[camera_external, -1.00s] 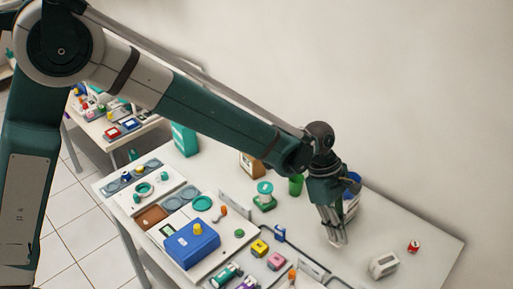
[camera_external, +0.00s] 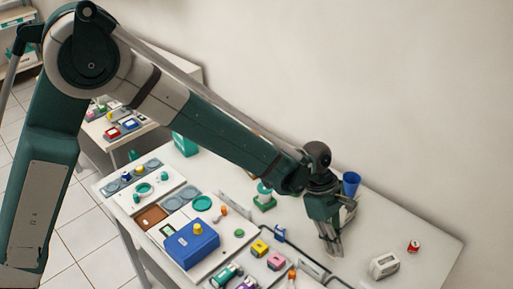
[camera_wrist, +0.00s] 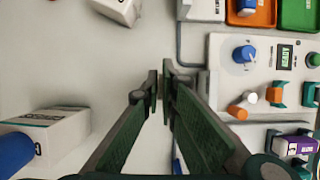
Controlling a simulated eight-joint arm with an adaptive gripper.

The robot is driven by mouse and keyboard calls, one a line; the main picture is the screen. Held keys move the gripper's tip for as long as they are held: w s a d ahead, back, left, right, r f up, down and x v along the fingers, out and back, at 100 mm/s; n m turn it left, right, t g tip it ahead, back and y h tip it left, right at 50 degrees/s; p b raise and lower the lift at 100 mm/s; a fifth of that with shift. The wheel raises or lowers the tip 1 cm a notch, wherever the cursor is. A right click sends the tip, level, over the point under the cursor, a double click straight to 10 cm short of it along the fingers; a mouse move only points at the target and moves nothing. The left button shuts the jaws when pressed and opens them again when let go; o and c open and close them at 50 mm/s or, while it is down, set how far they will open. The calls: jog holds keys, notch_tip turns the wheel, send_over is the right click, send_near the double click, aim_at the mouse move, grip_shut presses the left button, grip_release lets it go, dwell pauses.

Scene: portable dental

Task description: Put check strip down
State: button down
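My gripper (camera_external: 331,249) points down low over the bare right part of the white table. In the wrist view its two dark green fingers come close together at the tips (camera_wrist: 160,85), with a narrow pale gap between them. I cannot make out whether a thin check strip is in that gap, because the table behind is equally pale. No check strip can be clearly picked out elsewhere on the table.
A blue cup (camera_external: 351,183) stands behind my gripper. A white box (camera_external: 384,265) and a small red item (camera_external: 414,246) lie to the right. Trays, a blue case (camera_external: 192,245) and small coloured blocks crowd the left. A panel with a blue knob (camera_wrist: 243,54) lies right in the wrist view.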

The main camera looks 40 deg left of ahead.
jog(key=shift+f, duration=0.25)
jog(key=shift+f, duration=1.75)
jog(key=shift+f+b, duration=0.15)
jog(key=shift+b, duration=0.25)
jog(key=c, duration=2.7)
grip_release()
jog(key=p+v, duration=0.1)
jog(key=v, duration=1.1)
jog(key=shift+p, duration=0.35)
jog(key=shift+r, duration=0.25)
